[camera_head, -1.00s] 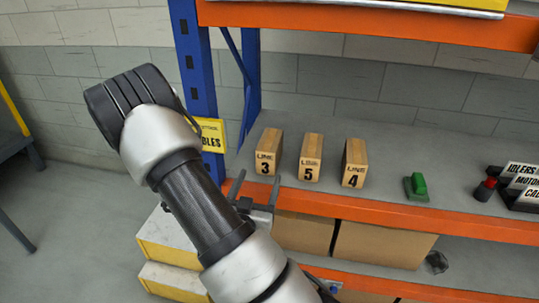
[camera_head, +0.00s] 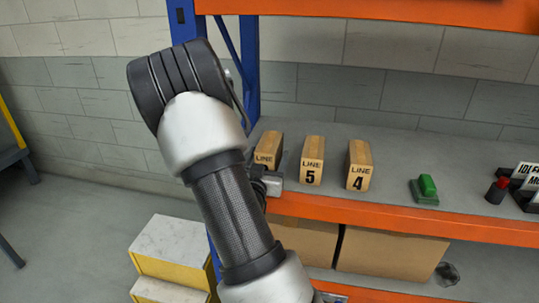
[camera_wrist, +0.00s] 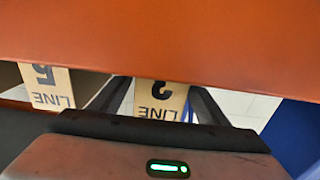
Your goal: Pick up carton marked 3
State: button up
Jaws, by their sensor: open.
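The carton marked 3 (camera_head: 268,149) is the leftmost of three light wooden-looking cartons on the shelf. In the head view my gripper's body covers its number; only LINE shows. In the wrist view the carton (camera_wrist: 160,102) appears upside down, its digit partly cut by the orange beam. My gripper (camera_wrist: 158,93) is open, with one finger on each side of that carton in the picture. I cannot tell whether the fingertips reach past its front face. In the head view the fingers are mostly hidden by the carton and arm.
The carton marked 5 (camera_head: 312,160) stands just right, also seen in the wrist view (camera_wrist: 46,86); carton 4 (camera_head: 359,166) is further right. The orange shelf beam (camera_head: 400,217) runs close to my gripper. A blue rack post (camera_head: 247,80) stands left. A green object (camera_head: 426,190) sits right.

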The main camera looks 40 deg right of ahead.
jog(key=shift+x, duration=1.35)
jog(key=c, duration=1.7)
jog(key=shift+o, duration=0.2)
jog(key=shift+r, duration=0.1)
jog(key=shift+r, duration=0.1)
